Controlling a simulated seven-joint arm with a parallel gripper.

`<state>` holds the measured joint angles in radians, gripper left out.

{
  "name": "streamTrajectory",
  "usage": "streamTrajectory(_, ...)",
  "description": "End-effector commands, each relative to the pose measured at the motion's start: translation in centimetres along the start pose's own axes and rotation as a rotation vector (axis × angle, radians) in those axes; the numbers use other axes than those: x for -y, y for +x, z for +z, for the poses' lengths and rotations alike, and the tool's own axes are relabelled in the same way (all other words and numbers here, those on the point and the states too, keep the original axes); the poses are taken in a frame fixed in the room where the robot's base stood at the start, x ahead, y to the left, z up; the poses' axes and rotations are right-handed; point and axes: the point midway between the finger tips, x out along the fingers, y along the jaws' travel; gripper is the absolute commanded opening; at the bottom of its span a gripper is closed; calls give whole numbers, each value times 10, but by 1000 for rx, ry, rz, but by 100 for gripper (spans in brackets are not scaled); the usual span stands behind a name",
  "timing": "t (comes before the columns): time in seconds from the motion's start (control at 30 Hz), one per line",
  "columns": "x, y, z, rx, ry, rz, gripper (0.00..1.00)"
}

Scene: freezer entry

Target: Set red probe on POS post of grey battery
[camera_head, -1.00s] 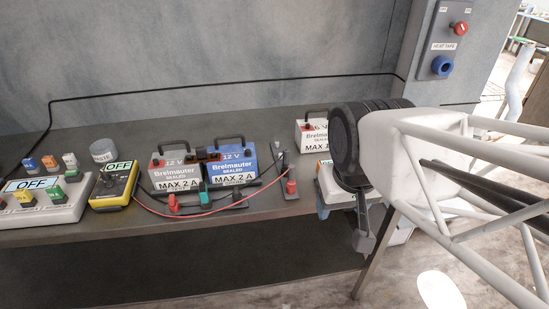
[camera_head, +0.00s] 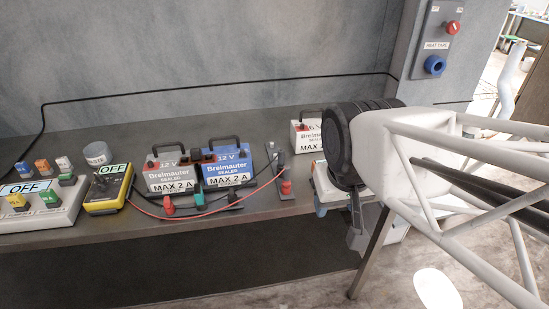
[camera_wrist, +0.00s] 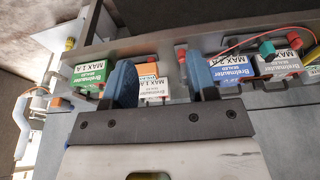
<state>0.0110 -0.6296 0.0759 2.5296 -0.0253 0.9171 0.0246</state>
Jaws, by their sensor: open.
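The grey battery (camera_head: 172,180) stands on the bench left of the blue battery (camera_head: 228,172); both read 12 V. A red post (camera_head: 153,164) shows at the grey battery's upper left. In the wrist view the grey battery (camera_wrist: 283,68) is at the right, upside down. A red lead runs from the yellow meter (camera_head: 108,190) to a small stand right of the blue battery. A red piece (camera_head: 286,187), seemingly the red probe's handle, is there. My gripper (camera_head: 357,240) hangs at the bench's front edge, right of the stand. Its blue fingers (camera_wrist: 160,85) are apart and empty.
A red plug (camera_head: 168,205) and a teal one (camera_head: 200,194) sit before the batteries. A white 6 V battery (camera_head: 308,137) stands further back. A switch panel (camera_head: 35,205) and a grey cup (camera_head: 97,153) are at the left. Black cable runs along the wall.

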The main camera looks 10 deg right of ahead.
Motion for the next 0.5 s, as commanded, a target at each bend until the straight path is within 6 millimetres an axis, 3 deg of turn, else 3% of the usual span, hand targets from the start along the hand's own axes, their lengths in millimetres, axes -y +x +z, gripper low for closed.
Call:
streamTrajectory(0.17, -11, 15, -20, -66, 3, 44, 53)
streamTrajectory(0.5, -42, 63, -89, -324, -39, 145, 53)
